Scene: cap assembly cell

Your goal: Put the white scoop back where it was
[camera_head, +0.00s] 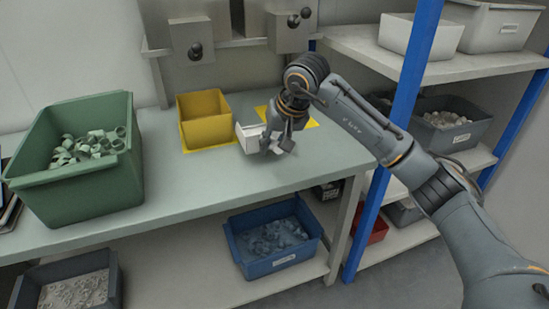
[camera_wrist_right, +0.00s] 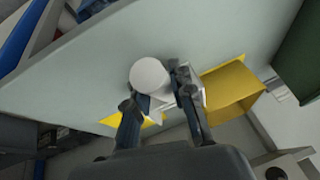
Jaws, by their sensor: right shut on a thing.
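The white scoop (camera_head: 248,139) is at my right gripper (camera_head: 279,146), over the pale green table between the yellow bin and a flat yellow square. My right gripper is shut on it. In the right wrist view the scoop (camera_wrist_right: 150,75) shows as a white rounded shape between the fingers (camera_wrist_right: 155,100). Part of the scoop is hidden behind the fingers. I cannot tell whether the scoop touches the table. The yellow square (camera_head: 306,121) on the table is partly hidden by my right arm. My left gripper is not in view.
The yellow bin (camera_head: 205,131) stands left of the scoop. A green bin (camera_head: 88,190) with ring-shaped parts is at the table's left. A blue shelf post (camera_head: 407,80) rises behind my right arm. The table front (camera_head: 215,195) is clear. A blue bin (camera_head: 274,268) stands below.

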